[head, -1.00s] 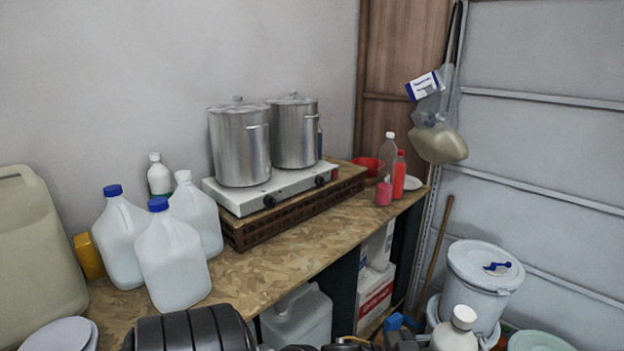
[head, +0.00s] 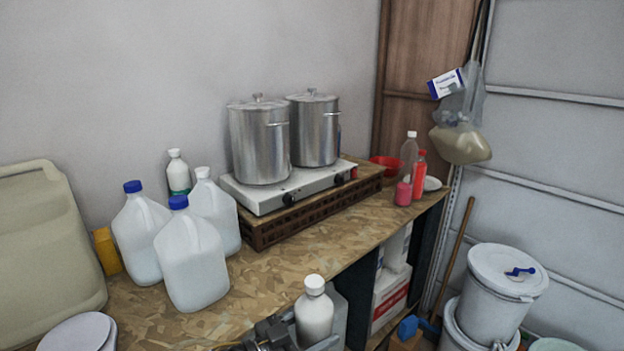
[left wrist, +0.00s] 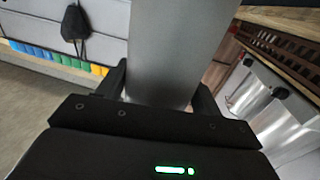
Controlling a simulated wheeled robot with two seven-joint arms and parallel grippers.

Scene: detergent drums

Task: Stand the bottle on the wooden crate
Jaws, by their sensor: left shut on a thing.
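A white bottle with a white cap (head: 314,312) is upright at the table's front edge in the head view. My left gripper (head: 303,338) is shut on its lower part. In the left wrist view the bottle is a plain grey shape (left wrist: 178,50) between the two dark fingers (left wrist: 160,90). The brown slatted wooden crate (head: 262,233) lies on the table behind the bottle, apart from it. The crate also shows at the upper right of the left wrist view (left wrist: 285,50). The bottle's base is hidden in the head view. My right gripper is out of view.
A white stove (head: 275,196) with two steel pots (head: 260,145) covers much of the crate. Several jugs (head: 192,265) stand left of it. A clear bottle (head: 409,150) and red bottle (head: 419,175) stand at its right end. Bare tabletop (head: 265,285) lies in front.

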